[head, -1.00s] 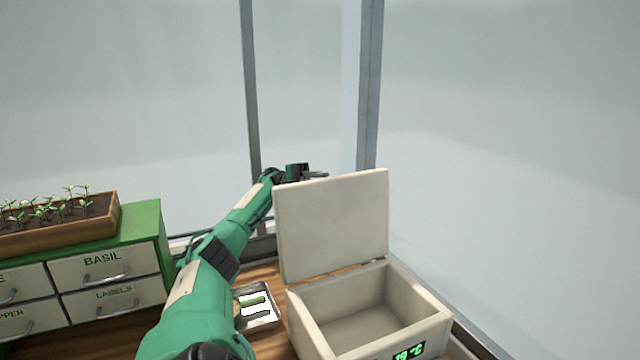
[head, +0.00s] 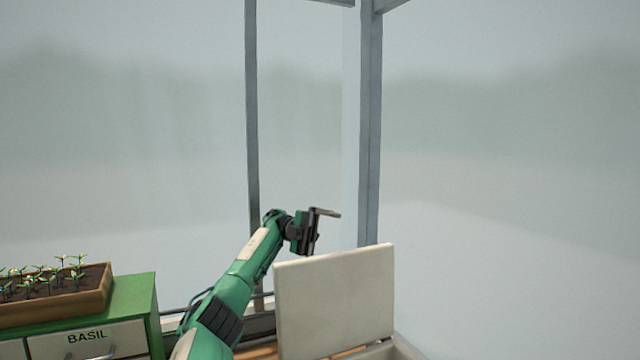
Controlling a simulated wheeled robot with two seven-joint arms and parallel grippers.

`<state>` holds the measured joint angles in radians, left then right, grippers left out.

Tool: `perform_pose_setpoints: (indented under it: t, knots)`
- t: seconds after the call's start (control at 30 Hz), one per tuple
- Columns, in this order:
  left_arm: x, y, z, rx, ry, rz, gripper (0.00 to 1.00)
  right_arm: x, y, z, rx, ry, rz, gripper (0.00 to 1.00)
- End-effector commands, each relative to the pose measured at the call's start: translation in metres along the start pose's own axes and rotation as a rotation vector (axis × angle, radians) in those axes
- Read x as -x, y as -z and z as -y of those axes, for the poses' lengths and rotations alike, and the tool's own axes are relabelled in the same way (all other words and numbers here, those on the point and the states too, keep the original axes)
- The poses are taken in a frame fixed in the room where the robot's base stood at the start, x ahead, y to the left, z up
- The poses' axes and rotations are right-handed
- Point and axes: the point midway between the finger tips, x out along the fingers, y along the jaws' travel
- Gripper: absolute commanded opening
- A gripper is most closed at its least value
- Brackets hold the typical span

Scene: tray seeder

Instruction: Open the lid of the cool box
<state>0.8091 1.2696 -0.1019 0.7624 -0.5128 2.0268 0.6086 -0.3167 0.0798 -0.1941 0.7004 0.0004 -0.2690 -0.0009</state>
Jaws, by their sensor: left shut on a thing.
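The cool box (head: 378,352) is at the bottom right, mostly cut off by the frame's lower edge. Its pale lid (head: 335,305) stands up open, with its broad face toward me. My left gripper (head: 328,213) is above the lid's top edge, toward its left half. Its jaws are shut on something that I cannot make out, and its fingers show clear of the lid. My right gripper is not in view.
A green drawer cabinet (head: 148,312) stands at the lower left with a planter of seedlings (head: 92,299) on top. Glass walls with grey posts (head: 367,150) close off the back.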

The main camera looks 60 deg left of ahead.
Motion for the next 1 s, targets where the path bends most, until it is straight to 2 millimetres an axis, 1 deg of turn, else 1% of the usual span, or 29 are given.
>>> perform_pose_setpoints:
  t: [0.03,0.23,0.27,0.3,0.33,0.4,0.47,0.6,0.67,1.0]
  knots:
    - [0.017,0.033,0.089,-0.161,0.249,-0.002,0.82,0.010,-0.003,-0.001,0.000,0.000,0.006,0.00]
    - [0.016,0.039,0.113,-0.160,0.248,-0.004,0.82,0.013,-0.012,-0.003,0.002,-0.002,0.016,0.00]
    - [0.016,0.040,0.116,-0.159,0.249,-0.004,0.78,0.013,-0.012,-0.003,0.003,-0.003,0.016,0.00]
    - [0.016,0.042,0.120,-0.159,0.248,-0.004,0.48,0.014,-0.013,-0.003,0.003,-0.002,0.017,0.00]
    - [0.016,0.042,0.123,-0.158,0.247,-0.004,0.33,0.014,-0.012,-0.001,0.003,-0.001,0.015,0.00]
    - [0.015,0.041,0.127,-0.153,0.246,-0.004,0.33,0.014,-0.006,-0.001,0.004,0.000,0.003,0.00]
    - [0.015,0.041,0.130,-0.150,0.245,-0.005,0.33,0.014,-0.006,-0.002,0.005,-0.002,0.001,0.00]
    - [0.014,0.041,0.134,-0.147,0.243,-0.005,0.33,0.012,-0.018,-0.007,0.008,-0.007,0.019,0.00]
    - [0.013,0.042,0.135,-0.146,0.243,-0.005,0.33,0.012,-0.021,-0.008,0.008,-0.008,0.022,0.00]
    - [0.013,0.041,0.135,-0.142,0.240,-0.005,0.33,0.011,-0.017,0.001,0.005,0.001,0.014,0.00]
